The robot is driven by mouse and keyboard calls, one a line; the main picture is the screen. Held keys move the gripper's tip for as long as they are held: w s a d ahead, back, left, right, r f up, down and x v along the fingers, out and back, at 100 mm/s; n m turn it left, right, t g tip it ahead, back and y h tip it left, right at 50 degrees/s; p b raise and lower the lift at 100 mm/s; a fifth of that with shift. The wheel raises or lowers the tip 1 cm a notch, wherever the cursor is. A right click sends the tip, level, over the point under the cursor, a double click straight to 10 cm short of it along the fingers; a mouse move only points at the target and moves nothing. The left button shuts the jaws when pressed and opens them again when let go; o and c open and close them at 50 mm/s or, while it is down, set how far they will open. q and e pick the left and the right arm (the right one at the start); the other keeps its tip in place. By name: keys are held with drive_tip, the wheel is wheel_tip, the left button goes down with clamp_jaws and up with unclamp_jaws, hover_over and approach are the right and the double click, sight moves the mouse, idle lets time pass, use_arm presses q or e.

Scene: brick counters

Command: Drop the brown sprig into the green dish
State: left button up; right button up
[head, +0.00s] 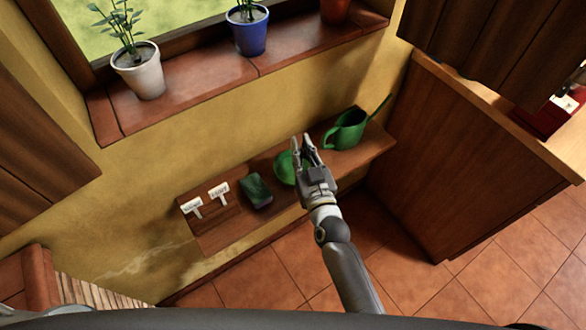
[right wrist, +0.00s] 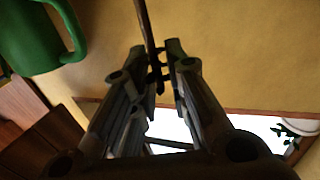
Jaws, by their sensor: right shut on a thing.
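My right gripper (head: 307,146) is above the wooden shelf, with its fingers over the right part of the green dish (head: 283,168) in the head view. In the right wrist view its fingers (right wrist: 163,66) are shut on the thin brown sprig (right wrist: 146,22), which sticks out past the fingertips. The sprig is too small to make out in the head view. The green dish stands on the shelf, partly hidden by the gripper; its inside is hard to see. My left gripper is not in view.
A green watering can (head: 348,130) stands on the shelf just right of the gripper and also shows in the right wrist view (right wrist: 30,38). A dark green block (head: 257,190) and two white labels (head: 219,190) are to the left. Potted plants (head: 140,72) line the windowsill above.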

drive_tip(key=o, duration=0.8)
drive_tip(key=shift+s, duration=0.1)
drive_tip(key=v, duration=1.2)
drive_tip(key=shift+r, duration=0.1)
